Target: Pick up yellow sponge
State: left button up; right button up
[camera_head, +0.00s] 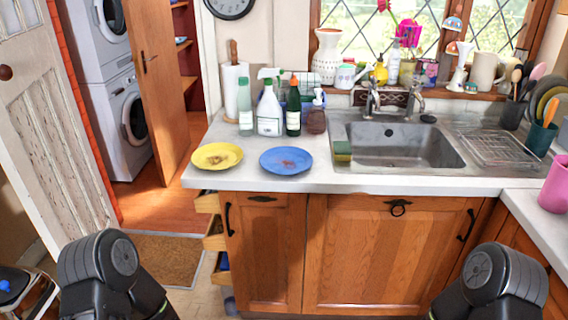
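The sponge (342,148) sits at the left rim of the metal sink (405,143). It looks yellow below with a dark green top, and it is small in the view. Only my two dark arm links show, at the bottom left and bottom right of the head view. Neither gripper is in view, so I cannot see whether they are open or shut. Both visible arm parts are low, in front of the cabinets and well apart from the sponge.
A yellow plate (217,155) and a blue plate (286,161), both soiled, lie on the white counter left of the sponge. Several bottles, with a spray bottle (269,112), stand behind them. A faucet (390,100) rises behind the sink. Open drawers (213,242) jut out at the cabinet's left.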

aim_at(342, 150)
jog(key=j+z, duration=0.1)
jog(key=z, duration=0.4)
jog(key=i+j+z, duration=0.1)
jog(key=z, duration=0.35)
jog(key=j+z, duration=0.2)
jog(key=z, duration=0.3)
jog(key=j+z, duration=0.15)
jog(key=z, duration=0.3)
jog(key=k+j+z, duration=0.15)
jog(key=j, duration=0.2)
jog(key=j+z, duration=0.15)
jog(key=j, duration=0.25)
jog(key=k+j+z, duration=0.1)
jog(key=j, duration=0.25)
jog(key=k+j+z, duration=0.15)
jog(key=j, duration=0.2)
jog(key=k, duration=0.05)
